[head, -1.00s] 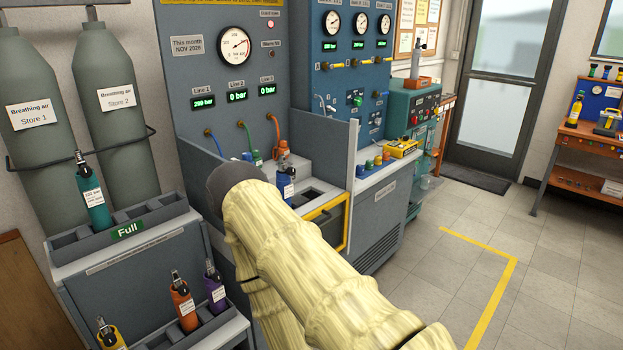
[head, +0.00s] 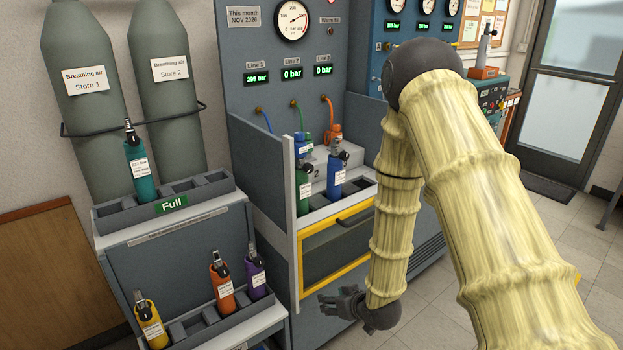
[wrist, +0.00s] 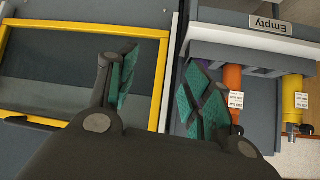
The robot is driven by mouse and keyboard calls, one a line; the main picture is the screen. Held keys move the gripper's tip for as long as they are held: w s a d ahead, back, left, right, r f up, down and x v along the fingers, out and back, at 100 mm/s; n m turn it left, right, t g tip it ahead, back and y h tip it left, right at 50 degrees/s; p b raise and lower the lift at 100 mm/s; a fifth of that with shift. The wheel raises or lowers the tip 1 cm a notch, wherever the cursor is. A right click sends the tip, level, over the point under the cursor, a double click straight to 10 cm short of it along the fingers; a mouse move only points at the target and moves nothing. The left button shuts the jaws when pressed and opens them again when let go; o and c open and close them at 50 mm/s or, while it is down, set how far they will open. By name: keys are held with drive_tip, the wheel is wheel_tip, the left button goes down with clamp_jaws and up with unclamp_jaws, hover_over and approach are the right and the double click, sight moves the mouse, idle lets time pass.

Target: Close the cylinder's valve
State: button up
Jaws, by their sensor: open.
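On the filling bench stand a green cylinder (head: 304,190) with a blue top and a blue cylinder (head: 337,178) with a dark valve, both upright. The head view does not show which cylinder is meant, or whether a valve is open. The Line 1 display (head: 257,78) is lit with a reading near 298 bar; Line 2 (head: 292,73) and Line 3 (head: 323,70) read 0 bar. My gripper (head: 328,303) is open and empty, low in front of the yellow-framed drawer (head: 335,254), below and apart from the cylinders. In the wrist view its teal-padded fingers (wrist: 160,88) are spread.
The rack at left holds a teal cylinder (head: 139,168) on the Full shelf (head: 205,215). Below are orange (head: 221,284), purple (head: 256,275) and yellow (head: 150,320) cylinders. A grey side panel (head: 288,205) edges the bench. My arm hides part of the bench's right side.

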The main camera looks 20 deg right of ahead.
drive_tip(key=w+d+r+n+t+y+b, duration=0.15)
drive_tip(key=w+r+t, duration=0.25)
drive_tip(key=w+r, duration=0.8)
drive_tip(key=n+t+y+b, duration=0.2)
drive_tip(key=t+y+b, duration=0.1)
approach(310, 169)
drive_tip(key=shift+h, duration=0.25)
drive_tip(key=x, duration=0.9)
drive_tip(key=shift+w+a, duration=0.1)
drive_tip(key=shift+p, duration=0.3)
drive_tip(key=c, duration=1)
